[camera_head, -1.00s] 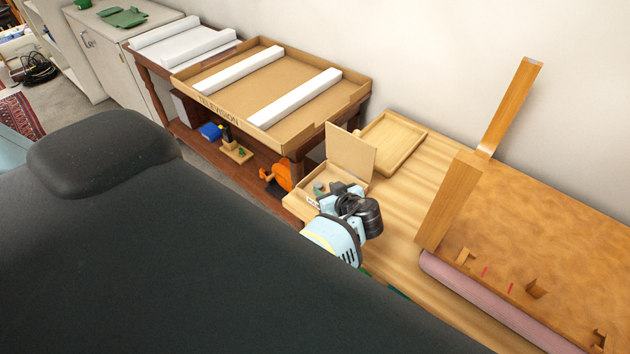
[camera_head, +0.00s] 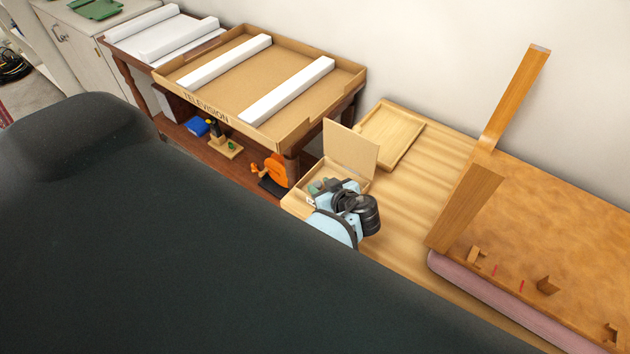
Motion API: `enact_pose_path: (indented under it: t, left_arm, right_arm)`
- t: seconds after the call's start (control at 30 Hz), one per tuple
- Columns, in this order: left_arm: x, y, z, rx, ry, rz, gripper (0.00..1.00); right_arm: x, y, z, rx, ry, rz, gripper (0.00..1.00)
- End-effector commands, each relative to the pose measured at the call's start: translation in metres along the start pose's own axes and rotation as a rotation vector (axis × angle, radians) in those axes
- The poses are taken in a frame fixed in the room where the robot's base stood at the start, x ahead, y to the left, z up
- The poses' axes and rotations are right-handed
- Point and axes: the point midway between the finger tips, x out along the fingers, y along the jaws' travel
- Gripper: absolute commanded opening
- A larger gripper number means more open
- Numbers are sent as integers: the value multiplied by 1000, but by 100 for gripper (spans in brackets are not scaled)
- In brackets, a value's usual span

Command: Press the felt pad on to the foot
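An open box (camera_head: 299,200) with its lid (camera_head: 350,148) raised stands at the left end of the wooden bench. Small grey-green pieces (camera_head: 318,187) show inside it; I cannot tell if one is the felt pad. My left gripper (camera_head: 332,190) is at the box's near right side, beside or over its opening. Its fingertips are too small and covered to read, and no held thing shows clearly. A wooden leg (camera_head: 492,140) stands tilted up from a brown board; its pale upper end (camera_head: 540,47) may be the foot. My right gripper is out of view.
A shallow wooden tray (camera_head: 393,132) lies behind the box. A carton tray with white strips (camera_head: 222,103) rests on a dark table to the left. The board (camera_head: 570,220) carries small wooden blocks and red marks, with a pink roll below. A dark form hides the lower left.

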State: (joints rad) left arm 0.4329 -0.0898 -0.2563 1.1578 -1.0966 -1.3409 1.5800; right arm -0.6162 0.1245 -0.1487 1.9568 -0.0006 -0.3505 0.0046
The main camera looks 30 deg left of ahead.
Motion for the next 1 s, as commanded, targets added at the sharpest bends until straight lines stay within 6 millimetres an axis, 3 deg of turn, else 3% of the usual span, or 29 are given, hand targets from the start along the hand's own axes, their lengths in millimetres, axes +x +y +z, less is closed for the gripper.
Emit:
enact_pose_path:
  t: [0.23, 0.5, 1.0]
  left_arm:
    - [0, 0, 0, 0, 0, 0, 34]
    - [0, 0, 0, 0, 0, 0, 2]
    - [2, 0, -5, 0, 1, 1, 2]
  right_arm:
    - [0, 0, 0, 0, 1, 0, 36]
    - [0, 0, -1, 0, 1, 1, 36]
    - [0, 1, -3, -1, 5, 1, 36]
